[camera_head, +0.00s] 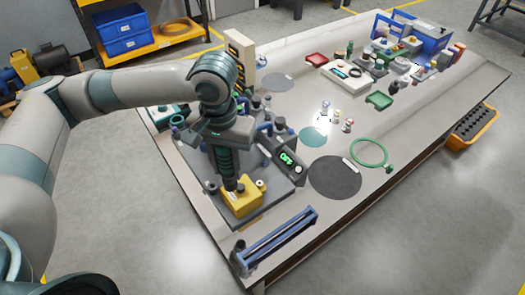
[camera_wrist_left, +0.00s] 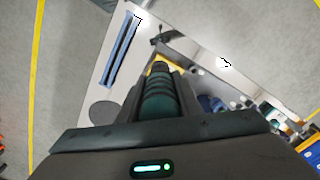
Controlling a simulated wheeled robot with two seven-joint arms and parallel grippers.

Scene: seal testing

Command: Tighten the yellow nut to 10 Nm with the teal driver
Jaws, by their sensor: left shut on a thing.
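My left gripper (camera_head: 222,145) is shut on the dark, teal-banded driver (camera_head: 226,166), which stands roughly upright. The driver also fills the middle of the left wrist view (camera_wrist_left: 158,98) between the fingers. Its lower end is at the top of a yellow block (camera_head: 240,203) on the grey fixture plate (camera_head: 268,203). Part of the yellow block shows beyond the driver in the left wrist view (camera_wrist_left: 165,66). I cannot make out the nut itself; the driver's tip hides that spot. A small display (camera_head: 287,158) with green digits stands beside the fixture. My right gripper is not in view.
A blue rail (camera_head: 280,240) lies along the table's near edge. A dark round mat (camera_head: 335,177) and a green ring (camera_head: 369,153) lie right of the fixture. A white-and-orange post (camera_head: 240,55) stands behind the arm. The far table end is crowded; the right edge is clear.

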